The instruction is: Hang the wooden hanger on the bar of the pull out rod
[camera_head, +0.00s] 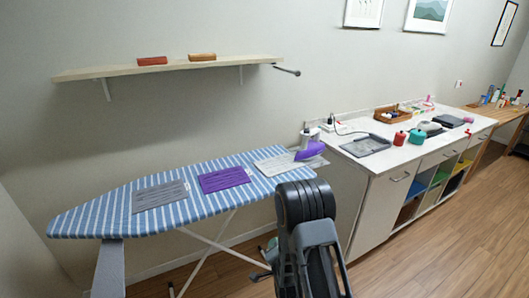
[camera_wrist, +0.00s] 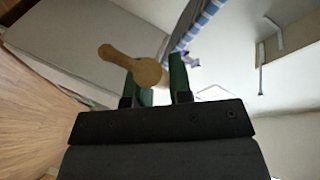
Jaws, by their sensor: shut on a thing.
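The pull-out rod (camera_head: 288,70) is a short dark bar with a knob-like tip. It sticks out from the right end of the wall shelf in the head view. In the wrist view my gripper (camera_wrist: 155,78) has its green fingers closed on a tan wooden piece (camera_wrist: 147,71), which seems to be the wooden hanger. Its rounded end points up and left, past the fingers. The rest of the hanger is hidden or out of view. In the head view my dark arm stands low in front of the ironing board, and neither gripper nor hanger can be made out there.
The wall shelf (camera_head: 180,68) carries a red and an orange-brown block. The striped ironing board (camera_head: 115,206) below holds folded cloths and a purple iron (camera_head: 310,151). A white counter (camera_head: 407,150) with several items stands to the right. Open floor lies at front right.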

